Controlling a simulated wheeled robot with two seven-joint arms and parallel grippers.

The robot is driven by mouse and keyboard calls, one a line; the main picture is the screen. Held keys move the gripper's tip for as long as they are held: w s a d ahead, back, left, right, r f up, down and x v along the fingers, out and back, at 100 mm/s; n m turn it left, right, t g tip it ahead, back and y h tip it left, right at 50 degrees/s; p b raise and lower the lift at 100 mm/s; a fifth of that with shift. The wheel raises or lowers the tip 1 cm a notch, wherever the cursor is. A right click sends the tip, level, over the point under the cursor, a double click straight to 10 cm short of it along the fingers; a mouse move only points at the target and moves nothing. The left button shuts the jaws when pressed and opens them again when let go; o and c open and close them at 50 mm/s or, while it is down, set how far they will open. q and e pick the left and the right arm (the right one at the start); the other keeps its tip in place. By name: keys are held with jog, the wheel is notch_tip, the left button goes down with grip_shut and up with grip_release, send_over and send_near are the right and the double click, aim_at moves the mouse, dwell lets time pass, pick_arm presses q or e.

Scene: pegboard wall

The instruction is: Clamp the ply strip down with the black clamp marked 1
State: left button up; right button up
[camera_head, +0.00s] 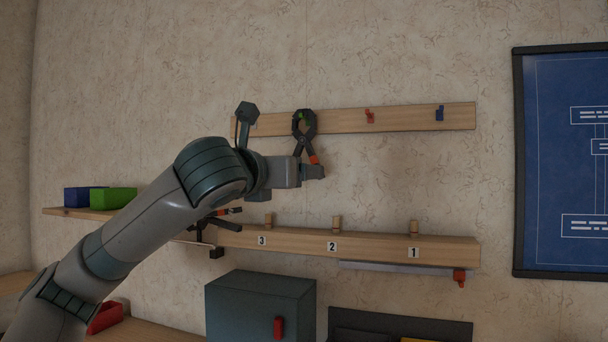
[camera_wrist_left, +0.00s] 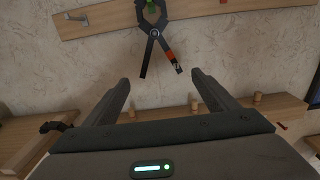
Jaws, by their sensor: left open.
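A black clamp (camera_head: 305,125) with an orange band on one handle hangs from a green hook on the upper wooden rail, handles down. A second black, orange-tipped tool (camera_head: 220,222) is partly hidden behind my arm.
The lower rail (camera_head: 375,246) has wooden pegs above labels 3, 2 and 1. The upper rail (camera_head: 400,119) has free red and blue hooks. Blue and green boxes (camera_head: 113,200) sit on the left shelf. A dark cabinet (camera_head: 250,308) is below; a blue framed board (camera_head: 562,160) hangs right.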

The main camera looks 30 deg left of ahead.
pick_arm(q)
jog(key=p+x, duration=0.2)
jog(key=x, duration=0.5)
jog(key=shift+w, duration=0.3)
jog(key=shift+c, duration=0.6)
jog(key=c, duration=1.9)
jog(key=shift+r+p, duration=1)
jog(key=shift+p, duration=0.2)
jog(key=shift+s, duration=0.1)
